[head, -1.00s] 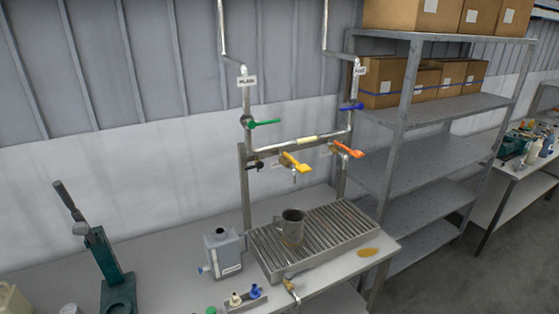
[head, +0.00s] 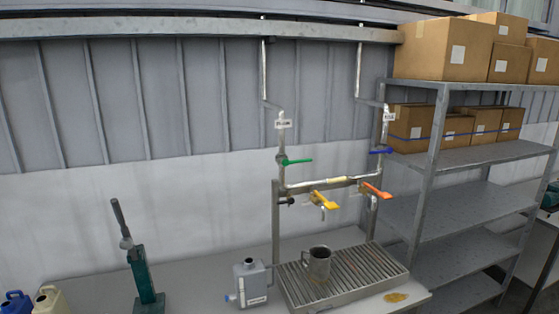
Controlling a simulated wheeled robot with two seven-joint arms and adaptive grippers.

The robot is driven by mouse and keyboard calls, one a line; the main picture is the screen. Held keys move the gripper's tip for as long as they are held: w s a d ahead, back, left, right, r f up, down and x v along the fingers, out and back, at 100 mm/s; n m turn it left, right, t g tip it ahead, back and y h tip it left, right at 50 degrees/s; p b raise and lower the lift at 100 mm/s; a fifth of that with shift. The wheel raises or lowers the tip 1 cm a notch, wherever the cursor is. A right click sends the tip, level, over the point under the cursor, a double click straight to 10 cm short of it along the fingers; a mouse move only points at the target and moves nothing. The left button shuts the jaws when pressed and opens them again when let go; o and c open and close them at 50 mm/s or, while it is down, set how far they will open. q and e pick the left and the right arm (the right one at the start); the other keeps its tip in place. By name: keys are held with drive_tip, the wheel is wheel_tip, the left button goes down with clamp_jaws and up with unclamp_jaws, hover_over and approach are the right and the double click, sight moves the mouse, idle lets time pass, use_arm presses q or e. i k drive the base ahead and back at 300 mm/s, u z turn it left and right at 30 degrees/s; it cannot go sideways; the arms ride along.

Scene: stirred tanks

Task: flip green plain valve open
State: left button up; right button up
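The green valve lever (head: 297,162) sits on the left vertical pipe, below a white label (head: 283,124) that is too blurred to read clearly now. The lever points to the right, across the pipe, roughly level. A blue lever (head: 381,151) is on the right vertical pipe. A yellow lever (head: 326,207) and an orange lever (head: 376,190) are on the taps below the cross pipe. Neither of my grippers shows in the head view.
A metal mug (head: 317,264) stands on the slatted drip tray (head: 352,274) under the taps. A grey container (head: 250,283) is left of the tray. A green press-like tool (head: 142,272) stands further left. A metal shelf (head: 475,157) with cardboard boxes (head: 447,47) is at the right.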

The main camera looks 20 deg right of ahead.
sight(300, 161)
drive_tip(key=z, duration=0.05)
drive_tip(key=i, duration=0.7)
drive_tip(key=z, duration=0.7)
drive_tip(key=i, duration=0.4)
drive_tip(key=z, duration=0.3)
